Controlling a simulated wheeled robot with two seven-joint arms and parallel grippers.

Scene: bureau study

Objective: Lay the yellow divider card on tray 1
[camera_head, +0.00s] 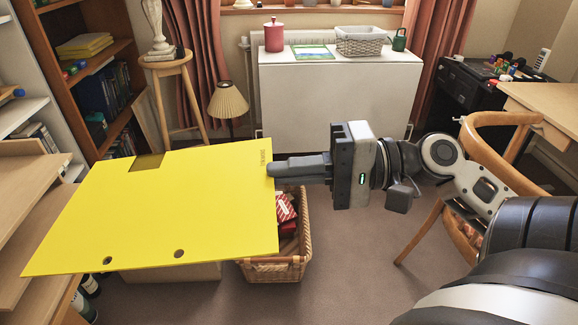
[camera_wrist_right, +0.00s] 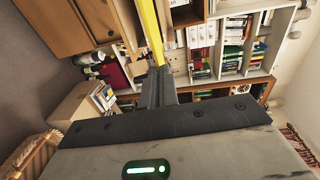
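The yellow divider card (camera_head: 165,210) is a large flat sheet with two punched holes near its front edge and a darker patch at its far edge. My right gripper (camera_head: 272,169) is shut on the card's right edge and holds it in the air, roughly level, left of centre. In the right wrist view the card (camera_wrist_right: 151,30) shows edge-on as a yellow strip between the fingers (camera_wrist_right: 157,85). Pale wooden tray-like boards (camera_head: 28,195) are stacked at the far left, partly behind the card; no number is readable, so I cannot tell which is tray 1. My left gripper is not in view.
A wicker basket (camera_head: 290,268) with red items stands on the floor below the card. A dark wooden bookcase (camera_head: 60,30) and a stool (camera_head: 178,68) stand behind it. A lamp (camera_head: 228,102) and white cabinet (camera_head: 335,95) are farther back. A wooden chair (camera_head: 430,222) is at right.

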